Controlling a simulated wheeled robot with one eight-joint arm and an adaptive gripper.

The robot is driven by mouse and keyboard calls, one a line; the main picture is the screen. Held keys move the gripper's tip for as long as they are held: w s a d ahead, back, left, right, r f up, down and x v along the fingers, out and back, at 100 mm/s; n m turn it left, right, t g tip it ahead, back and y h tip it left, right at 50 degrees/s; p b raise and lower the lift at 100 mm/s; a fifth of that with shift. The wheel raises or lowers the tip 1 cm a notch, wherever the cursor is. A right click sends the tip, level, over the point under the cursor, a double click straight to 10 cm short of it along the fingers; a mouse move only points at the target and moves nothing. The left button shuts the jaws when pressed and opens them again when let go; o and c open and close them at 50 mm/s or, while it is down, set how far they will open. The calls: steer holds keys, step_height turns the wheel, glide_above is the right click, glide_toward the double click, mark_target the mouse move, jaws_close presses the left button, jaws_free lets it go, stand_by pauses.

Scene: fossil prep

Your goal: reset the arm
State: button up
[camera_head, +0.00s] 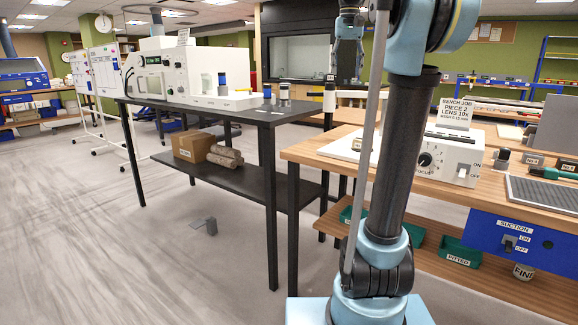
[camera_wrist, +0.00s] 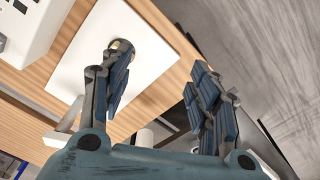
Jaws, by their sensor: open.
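My gripper (camera_wrist: 163,85) is open in the wrist view, its two blue-padded fingers spread apart with nothing held between them. It hangs above the edge of a wooden bench, over a white plate (camera_wrist: 105,40). A small round metallic thing (camera_wrist: 122,45) shows right at the tip of the left finger; I cannot tell whether they touch. In the head view my arm rises through the middle of the picture and hides part of the bench. The fingers cannot be made out clearly there.
The wooden bench (camera_head: 330,150) at right carries a white focus box (camera_head: 445,157), a sign and a grey mat (camera_head: 545,195). A blue suction panel (camera_head: 515,238) is on its front. A black table (camera_head: 215,108) with a white machine (camera_head: 170,72) stands left. Floor at left is mostly clear.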

steer(key=s+f, duration=0.9)
steer(key=f, duration=0.6)
steer(key=s+f+t, duration=0.1)
steer(key=s+f, duration=0.9)
steer(key=f, duration=0.6)
steer(key=s+f+n, duration=0.1)
steer(key=s+f, duration=0.9)
steer(key=f, duration=0.5)
steer(key=shift+f+t, duration=0.2)
steer(key=shift+t, duration=0.2)
steer(key=shift+w, duration=0.15)
steer(key=shift+w+f, duration=0.2)
steer(key=shift+w, duration=0.15)
steer(key=shift+c, duration=0.5)
